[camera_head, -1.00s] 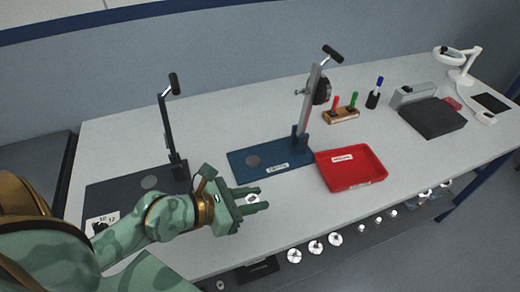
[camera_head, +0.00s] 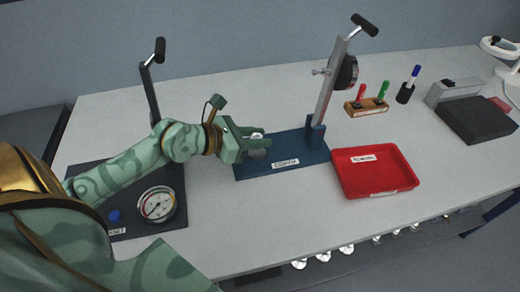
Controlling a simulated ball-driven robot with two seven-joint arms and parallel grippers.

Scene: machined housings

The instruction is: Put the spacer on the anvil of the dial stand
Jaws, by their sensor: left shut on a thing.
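My left gripper (camera_head: 256,144) is shut on the spacer (camera_head: 257,136), a small pale metal piece partly hidden between the fingers. The gripper is over the left end of a blue-based stand (camera_head: 292,160). The round grey anvil (camera_head: 257,154) of this stand shows just below the fingers. I cannot tell whether the spacer touches it. The stand has a grey column, a dial (camera_head: 347,73) seen nearly edge-on, and a black-handled lever. A second, dark-based stand (camera_head: 177,213) is at the left, partly hidden by my arm. My right gripper is not in view.
A red tray (camera_head: 345,185) stands right of the blue base. A wooden pen block (camera_head: 367,107) and a black pen cup (camera_head: 405,93) are behind it. A dial gauge (camera_head: 157,204) shows at the dark base. The table front is clear.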

